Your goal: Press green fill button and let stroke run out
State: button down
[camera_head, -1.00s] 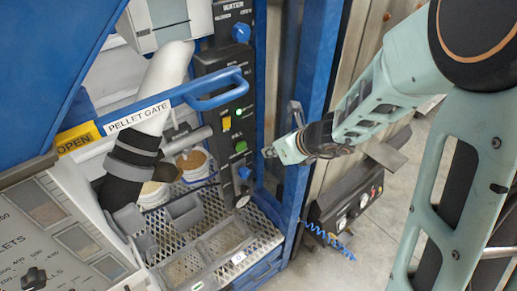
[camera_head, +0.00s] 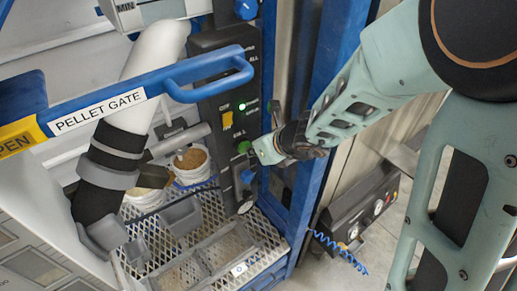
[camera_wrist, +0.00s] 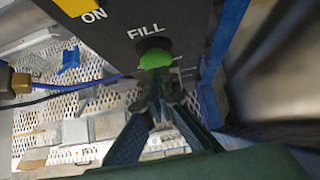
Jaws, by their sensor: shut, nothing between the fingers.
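The green fill button (camera_head: 244,147) sits on the black control panel (camera_head: 238,68), below the yellow switch. In the wrist view, the green button (camera_wrist: 155,60) lies under the word FILL. My gripper (camera_head: 254,157) is shut and empty, just right of and slightly below the button in the head view. In the wrist view, the closed fingertips of my gripper (camera_wrist: 156,98) point at the button's lower edge. I cannot tell whether they touch it.
A yellow switch (camera_head: 227,119) and a blue knob (camera_head: 247,176) are on the same panel. A blue pellet gate handle (camera_head: 209,77) crosses in front of it. A blue frame post (camera_head: 327,100) stands right of the panel. A white bucket (camera_head: 190,164) stands left.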

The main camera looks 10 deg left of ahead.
jog(key=shift+w+a, duration=0.15)
jog(key=shift+a, duration=0.1)
